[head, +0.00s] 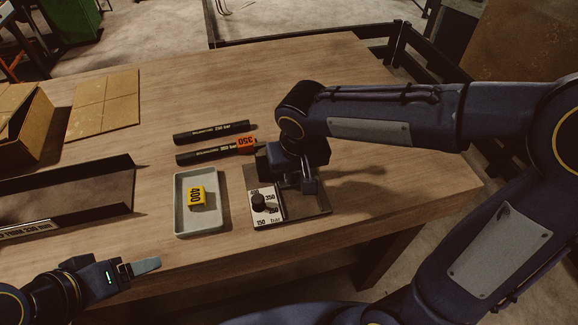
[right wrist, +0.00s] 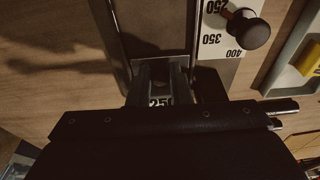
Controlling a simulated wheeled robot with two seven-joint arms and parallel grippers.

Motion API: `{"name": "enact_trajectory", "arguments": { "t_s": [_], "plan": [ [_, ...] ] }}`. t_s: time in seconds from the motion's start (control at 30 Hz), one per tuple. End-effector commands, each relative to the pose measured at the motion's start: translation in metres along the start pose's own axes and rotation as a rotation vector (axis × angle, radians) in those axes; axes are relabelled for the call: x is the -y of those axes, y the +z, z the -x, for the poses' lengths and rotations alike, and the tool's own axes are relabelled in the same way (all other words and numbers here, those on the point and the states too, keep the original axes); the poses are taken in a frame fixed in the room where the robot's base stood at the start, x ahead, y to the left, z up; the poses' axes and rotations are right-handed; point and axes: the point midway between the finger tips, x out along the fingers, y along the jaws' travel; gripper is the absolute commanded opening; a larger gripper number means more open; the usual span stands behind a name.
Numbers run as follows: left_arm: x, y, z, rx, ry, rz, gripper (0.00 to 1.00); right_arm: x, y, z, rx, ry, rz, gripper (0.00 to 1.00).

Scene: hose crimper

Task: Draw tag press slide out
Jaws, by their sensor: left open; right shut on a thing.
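The tag press (head: 323,204) stands on the table, with a grey base and a white dial plate (head: 268,216) bearing a black knob (head: 258,200). The dial plate also shows in the right wrist view (right wrist: 222,45). My right gripper (head: 309,186) is over the press, shut on a grey part that appears to be the press slide (right wrist: 160,72). A marking like "250" shows at the gripper, partly hidden. The gripper and arm hide much of the press in the head view. My left gripper (head: 146,266) is open and empty off the table's front edge.
A grey tray (head: 178,205) holds a yellow 400 tag (head: 197,196), left of the press. Two black hoses (head: 211,132) lie behind; the nearer carries an orange 350 tag (head: 246,144). A black open holder (head: 100,178) and cardboard box (head: 22,125) are left.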

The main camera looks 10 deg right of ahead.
Motion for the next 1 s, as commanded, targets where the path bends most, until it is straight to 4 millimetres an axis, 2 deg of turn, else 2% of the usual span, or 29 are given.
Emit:
{"name": "enact_trajectory", "arguments": {
  "t_s": [1.0],
  "plan": [
    [0.002,0.002,-0.004,0.000,0.000,0.000,0.73,0.000,0.023,0.005,0.000,0.000,0.000,0.02]
  ]
}}
